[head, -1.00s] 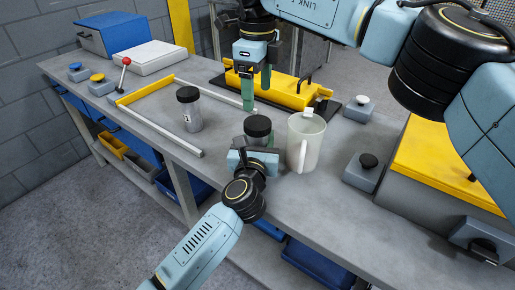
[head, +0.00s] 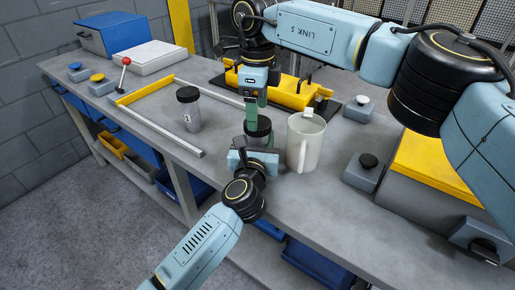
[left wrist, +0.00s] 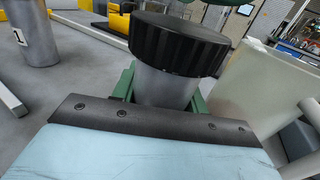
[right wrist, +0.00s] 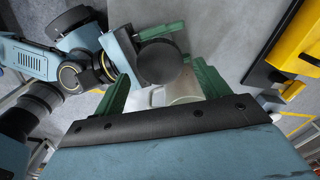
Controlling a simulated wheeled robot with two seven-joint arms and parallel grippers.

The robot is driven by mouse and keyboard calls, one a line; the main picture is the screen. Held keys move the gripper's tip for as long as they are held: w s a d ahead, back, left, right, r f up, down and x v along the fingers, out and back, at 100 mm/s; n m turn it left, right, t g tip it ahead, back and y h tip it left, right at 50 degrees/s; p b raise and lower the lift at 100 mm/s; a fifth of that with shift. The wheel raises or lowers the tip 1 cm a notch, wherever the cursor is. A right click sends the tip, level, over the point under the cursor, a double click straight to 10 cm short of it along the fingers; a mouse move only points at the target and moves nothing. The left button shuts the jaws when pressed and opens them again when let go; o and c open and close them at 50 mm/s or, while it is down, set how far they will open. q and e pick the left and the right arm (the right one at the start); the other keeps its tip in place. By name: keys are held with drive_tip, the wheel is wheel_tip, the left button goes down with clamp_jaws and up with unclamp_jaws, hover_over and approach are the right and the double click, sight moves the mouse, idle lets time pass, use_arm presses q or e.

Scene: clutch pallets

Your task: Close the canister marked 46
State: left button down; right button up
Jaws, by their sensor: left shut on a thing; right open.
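A grey canister (left wrist: 165,87) with a black ribbed lid (left wrist: 178,42) on top stands between the green fingers of my left gripper (left wrist: 160,92), which is shut on its body. No number shows on it. In the head view its lid (head: 257,127) is just below my right gripper (head: 252,117). My right gripper is open above the lid; in the right wrist view the round lid (right wrist: 159,62) shows between its spread fingers. How tightly the lid sits cannot be told. A second black-lidded canister (head: 190,112), marked 1, stands to the left.
A pale mug (head: 303,143) stands close right of the held canister. A yellow fixture (head: 290,92) lies behind. A yellow and grey frame (head: 145,92) is at left. Button boxes (head: 362,172) stand at right. The bench is clear between the marked canister and the frame.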

drive_tip(key=shift+f, duration=1.55)
drive_tip(key=c, duration=1)
drive_tip(key=o, duration=1.2)
drive_tip(key=shift+c, duration=0.2)
drive_tip(key=shift+r, duration=0.1)
